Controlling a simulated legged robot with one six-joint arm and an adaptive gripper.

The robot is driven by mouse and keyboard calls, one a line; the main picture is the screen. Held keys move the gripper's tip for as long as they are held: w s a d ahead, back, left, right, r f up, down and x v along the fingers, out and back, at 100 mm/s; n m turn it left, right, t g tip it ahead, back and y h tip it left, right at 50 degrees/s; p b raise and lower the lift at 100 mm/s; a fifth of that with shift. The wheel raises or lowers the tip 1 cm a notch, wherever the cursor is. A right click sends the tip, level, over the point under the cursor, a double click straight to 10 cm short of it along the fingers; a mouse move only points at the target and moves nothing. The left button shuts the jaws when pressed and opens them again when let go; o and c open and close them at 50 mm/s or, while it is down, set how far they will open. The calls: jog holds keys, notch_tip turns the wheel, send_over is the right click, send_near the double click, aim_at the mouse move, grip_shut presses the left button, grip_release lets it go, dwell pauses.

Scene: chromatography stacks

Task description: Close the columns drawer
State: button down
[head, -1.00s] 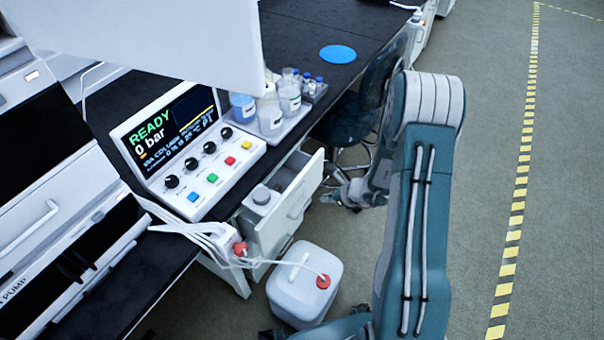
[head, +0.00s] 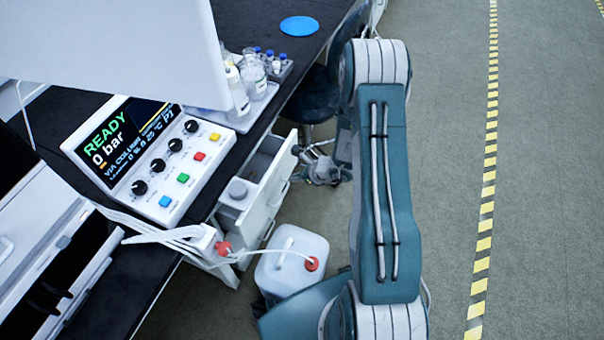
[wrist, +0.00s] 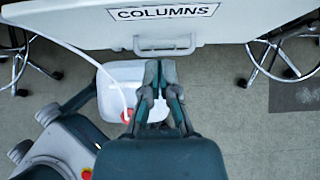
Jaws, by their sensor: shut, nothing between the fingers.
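The columns drawer (head: 272,205) is a white drawer under the bench in the head view, and it is pulled out. In the head view my gripper (head: 322,170) is small, to the right of the drawer front.
A white canister (head: 290,268) with a red cap and tube stands on the floor beside the drawer. A control box (head: 135,160) and bottles sit on the black bench. A dark chair (head: 308,95) stands behind my gripper. The floor right of my arm is clear.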

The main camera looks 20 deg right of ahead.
aim_at(271, 176)
jog(key=w+a+f, duration=0.2)
jog(key=w+a, duration=0.2)
jog(key=shift+w+f, duration=0.1)
jog(key=shift+f, duration=0.3)
jog(key=shift+w+a, duration=0.3)
jog(key=shift+a, duration=0.05)
jog(key=shift+w+a, duration=0.1)
jog(key=w+a, duration=0.6)
jog(key=w, duration=0.1)
jog(key=shift+a, duration=0.35)
jog(key=shift+r, duration=0.1)
